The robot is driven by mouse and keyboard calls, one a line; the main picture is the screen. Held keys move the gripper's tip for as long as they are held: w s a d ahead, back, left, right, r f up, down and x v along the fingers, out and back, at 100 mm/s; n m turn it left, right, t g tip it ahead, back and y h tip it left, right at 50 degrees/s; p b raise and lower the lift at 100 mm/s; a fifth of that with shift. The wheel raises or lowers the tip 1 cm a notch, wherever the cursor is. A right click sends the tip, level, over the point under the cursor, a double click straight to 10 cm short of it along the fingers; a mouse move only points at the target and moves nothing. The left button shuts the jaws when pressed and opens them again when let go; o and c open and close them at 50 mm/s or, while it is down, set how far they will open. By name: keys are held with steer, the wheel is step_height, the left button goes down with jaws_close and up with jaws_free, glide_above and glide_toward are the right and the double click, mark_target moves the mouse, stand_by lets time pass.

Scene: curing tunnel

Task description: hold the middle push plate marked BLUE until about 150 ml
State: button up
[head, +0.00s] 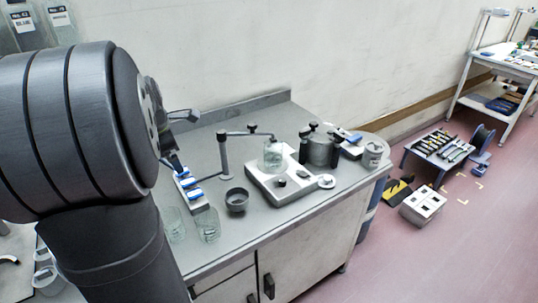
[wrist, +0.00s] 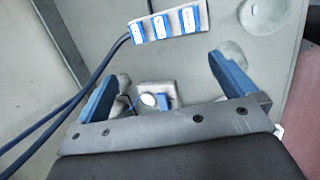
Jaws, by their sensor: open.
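A pale block with three blue push plates stands on the bench; the middle push plate (head: 188,184) also shows in the wrist view (wrist: 161,26). Its marking is too small to read. My gripper (wrist: 163,63) is open, with its blue-padded fingers wide apart and nothing between the fingertips. The block lies beyond the fingertips in the wrist view, with no visible contact. Two clear beakers (head: 208,225) (head: 173,225) stand in front of the block in the head view. I cannot see any liquid level in them. My arm hides part of the gripper there.
Blue hoses (wrist: 85,85) run left of the block in the wrist view.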

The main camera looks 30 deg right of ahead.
steer(key=c, duration=1.3)
steer(key=shift+w+d+f+m, duration=0.1)
steer(key=shift+w+d+m, duration=0.05)
steer(key=shift+m, duration=0.45)
steer(key=shift+w+d+f+m, duration=0.1)
steer(key=shift+d+m, duration=0.05)
steer(key=shift+m, duration=0.45)
steer(key=c, duration=0.7)
steer(key=shift+w+d+m, duration=0.15)
steer(key=shift+d+m, duration=0.05)
steer(key=shift+m, duration=0.6)
jaws_close()
steer(key=w+d+m, duration=0.1)
steer(key=m, duration=0.3)
steer(key=d+f+m+y, duration=0.1)
steer(key=m, duration=0.4)
steer(key=w+d+m+y, duration=0.1)
steer(key=m, duration=0.3)
steer(key=shift+w+f+m+g, duration=0.15)
steer(key=shift+w+m+g, duration=0.15)
